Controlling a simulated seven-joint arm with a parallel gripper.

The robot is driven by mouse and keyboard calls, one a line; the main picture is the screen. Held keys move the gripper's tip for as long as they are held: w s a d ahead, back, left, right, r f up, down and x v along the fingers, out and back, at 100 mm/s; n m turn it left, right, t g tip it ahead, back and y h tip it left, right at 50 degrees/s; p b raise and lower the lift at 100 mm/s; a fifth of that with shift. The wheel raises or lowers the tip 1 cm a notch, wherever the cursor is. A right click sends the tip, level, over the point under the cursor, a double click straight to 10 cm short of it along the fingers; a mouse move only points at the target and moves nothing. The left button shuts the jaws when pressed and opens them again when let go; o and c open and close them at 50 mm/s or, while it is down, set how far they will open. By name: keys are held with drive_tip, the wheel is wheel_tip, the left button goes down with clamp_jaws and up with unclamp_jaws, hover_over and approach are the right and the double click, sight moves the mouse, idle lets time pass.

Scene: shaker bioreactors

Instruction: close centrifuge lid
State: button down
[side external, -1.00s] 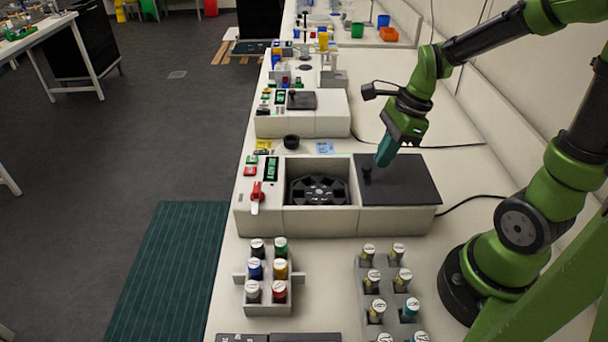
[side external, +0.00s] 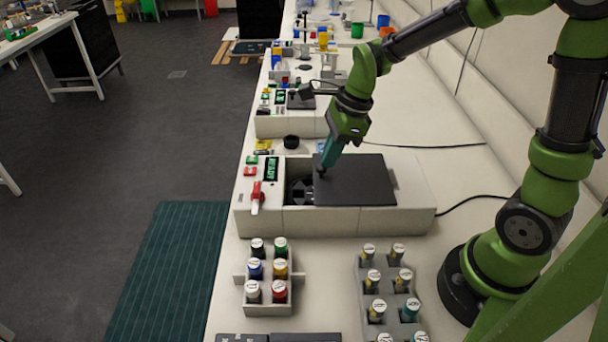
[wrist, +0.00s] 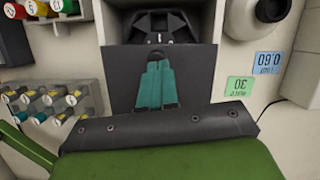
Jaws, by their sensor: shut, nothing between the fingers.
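The centrifuge (side external: 270,220) is a pale box with a dark sliding lid (side external: 365,182) on top. The lid covers the right and middle part of the opening, and a strip of the dark rotor (side external: 299,190) shows at its left. My gripper (side external: 323,168) is shut and empty, its teal fingers down at the small knob near the lid's left edge. The wrist view shows the shut fingers (wrist: 157,85) over the dark lid (wrist: 122,75), with part of the rotor (wrist: 160,27) beyond. The fingers hide most of the knob.
A red-handled switch (side external: 257,196) and a green display (side external: 271,167) sit at the centrifuge's left end. Racks of capped tubes (side external: 268,290) stand in front. A second, smaller device (side external: 290,123) and a black round cup (side external: 291,142) are behind.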

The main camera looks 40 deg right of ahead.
sight(346, 179)
drive_tip(key=w+a, duration=0.4)
drive_tip(key=shift+w+a, duration=0.15)
drive_tip(key=shift+a, duration=0.05)
drive_tip(key=shift+f, duration=0.1)
drive_tip(key=s+d, duration=0.1)
drive_tip(key=s+d+r, duration=0.1)
drive_tip(key=d, duration=0.1)
drive_tip(key=shift+s+d, duration=0.2)
drive_tip(key=v, duration=1)
drive_tip(key=s+r+n+t, duration=0.1)
drive_tip(key=s+n+t, duration=0.4)
drive_tip(key=s+n, duration=0.7)
drive_tip(key=n, duration=0.9)
drive_tip(key=shift+s+a+r+h, duration=0.2)
drive_tip(key=shift+a+r+h, duration=0.05)
drive_tip(key=shift+a+h, duration=0.15)
drive_tip(key=c, duration=1.8)
unclamp_jaws()
drive_tip(key=shift+c, duration=0.2)
